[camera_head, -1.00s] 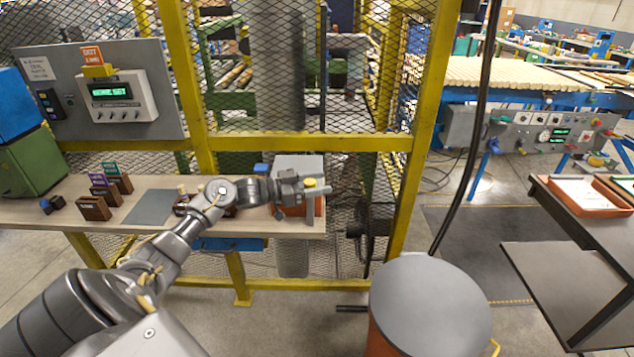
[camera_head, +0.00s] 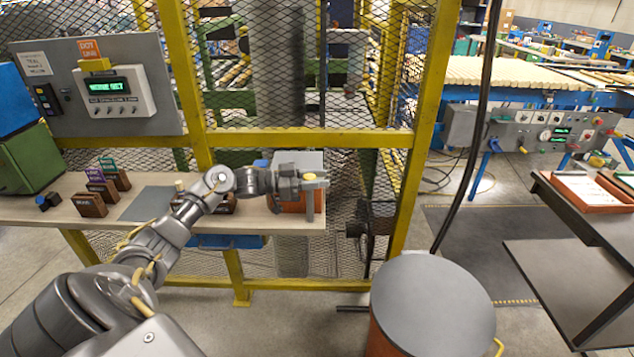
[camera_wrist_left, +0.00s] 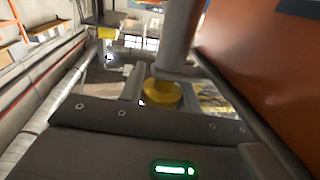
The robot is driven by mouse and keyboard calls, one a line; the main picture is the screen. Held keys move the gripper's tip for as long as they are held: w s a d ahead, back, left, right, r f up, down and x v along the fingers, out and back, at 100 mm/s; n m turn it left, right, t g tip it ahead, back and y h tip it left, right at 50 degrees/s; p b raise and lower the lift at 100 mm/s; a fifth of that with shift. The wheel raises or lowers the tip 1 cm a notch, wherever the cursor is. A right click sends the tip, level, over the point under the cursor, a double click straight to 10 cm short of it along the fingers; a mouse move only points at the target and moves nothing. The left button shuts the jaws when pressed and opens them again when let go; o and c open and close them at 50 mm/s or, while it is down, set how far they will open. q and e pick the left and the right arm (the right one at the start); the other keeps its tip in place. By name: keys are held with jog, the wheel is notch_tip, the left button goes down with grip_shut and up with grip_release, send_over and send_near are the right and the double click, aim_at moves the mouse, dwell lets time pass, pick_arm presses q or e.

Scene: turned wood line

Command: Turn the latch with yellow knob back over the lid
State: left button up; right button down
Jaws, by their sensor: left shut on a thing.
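The orange box (camera_head: 290,204) with a grey lid (camera_head: 297,160) stands at the right end of the wooden bench. The yellow knob (camera_head: 309,177) of the latch is at the box's right side. In the left wrist view the yellow knob (camera_wrist_left: 165,95) shows beside a grey bar, with the box's orange wall (camera_wrist_left: 262,55) to the right. My left gripper (camera_head: 312,183) is shut on the yellow knob; its fingers partly hide the latch, so I cannot tell the latch's exact angle. My right gripper is not in view.
A yellow post-and-mesh fence (camera_head: 272,139) stands right behind the bench. Brown card holders (camera_head: 90,204) and a grey mat (camera_head: 149,204) lie on the bench to the left. A grey-topped drum (camera_head: 430,303) stands in front to the right.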

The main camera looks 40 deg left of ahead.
pick_arm(q)
jog(key=o, duration=1)
jog(key=shift+c, duration=0.2)
jog(key=shift+s+a+f, duration=0.1)
jog(key=shift+s+a, duration=0.25)
jog(key=b+v, duration=0.3)
jog(key=v, duration=0.6)
jog(key=shift+s+a, duration=0.25)
jog(key=shift+s, duration=0.05)
